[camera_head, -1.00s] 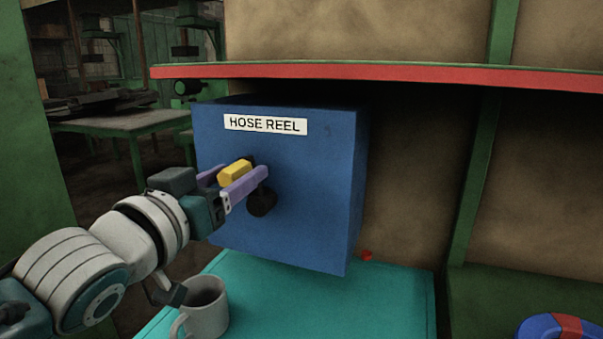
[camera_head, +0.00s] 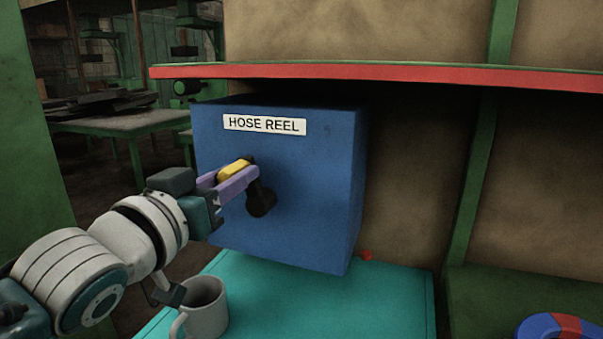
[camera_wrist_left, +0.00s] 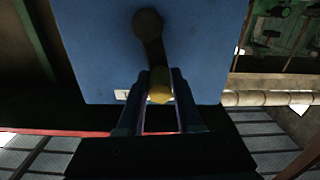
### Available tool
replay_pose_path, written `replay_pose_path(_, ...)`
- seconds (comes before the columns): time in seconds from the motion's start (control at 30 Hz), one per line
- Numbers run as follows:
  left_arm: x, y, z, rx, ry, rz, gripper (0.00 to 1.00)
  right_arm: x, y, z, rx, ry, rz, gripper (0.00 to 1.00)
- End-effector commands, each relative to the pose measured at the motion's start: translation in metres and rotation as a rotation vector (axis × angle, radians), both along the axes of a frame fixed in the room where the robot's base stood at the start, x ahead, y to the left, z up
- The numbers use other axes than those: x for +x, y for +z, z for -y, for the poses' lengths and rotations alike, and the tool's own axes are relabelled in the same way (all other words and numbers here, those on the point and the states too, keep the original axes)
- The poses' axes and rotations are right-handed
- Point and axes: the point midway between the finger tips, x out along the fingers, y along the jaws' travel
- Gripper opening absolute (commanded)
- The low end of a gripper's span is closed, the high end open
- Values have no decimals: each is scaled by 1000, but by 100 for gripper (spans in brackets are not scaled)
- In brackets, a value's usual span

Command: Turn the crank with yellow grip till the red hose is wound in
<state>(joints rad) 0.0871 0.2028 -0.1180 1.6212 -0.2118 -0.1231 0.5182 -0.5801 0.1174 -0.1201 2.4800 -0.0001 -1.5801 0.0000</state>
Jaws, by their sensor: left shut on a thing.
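The blue hose reel box (camera_head: 310,180) carries a white "HOSE REEL" label on its front. Its black crank (camera_head: 261,198) has the hub at the lower right and the arm running up and slightly left to the yellow grip (camera_head: 234,170). My left gripper (camera_head: 240,180), with purple fingers, is shut on the yellow grip. In the left wrist view the yellow grip (camera_wrist_left: 160,86) shows between the fingers, with the crank hub (camera_wrist_left: 147,23) beyond it. A small red piece (camera_head: 366,255), perhaps the hose end, shows at the box's lower right. My right gripper is out of view.
A grey mug (camera_head: 205,308) stands on the teal surface (camera_head: 330,305) right below my left wrist. A red-edged shelf (camera_head: 400,77) runs above the box. A blue and red ring-shaped thing (camera_head: 560,327) lies at the lower right. The teal surface right of the mug is clear.

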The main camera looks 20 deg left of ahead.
Motion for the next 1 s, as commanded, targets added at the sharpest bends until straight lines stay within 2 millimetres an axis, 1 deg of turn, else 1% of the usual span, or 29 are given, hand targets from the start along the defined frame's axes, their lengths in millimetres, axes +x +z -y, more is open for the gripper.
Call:
replay_pose_path(0.7,0,1,0,3,1,0,0,0,0,0,-2,2,0,72)
replay_pose_path(0.77,0,2,2,32,1,2,0,0,3,1,-2,1,0,72)
replay_pose_path(0.9,-1,3,10,168,1,13,0,0,8,1,-4,2,0,72)
replay_pose_path(1.0,-1,3,13,228,1,18,0,0,8,1,-4,3,0,72)
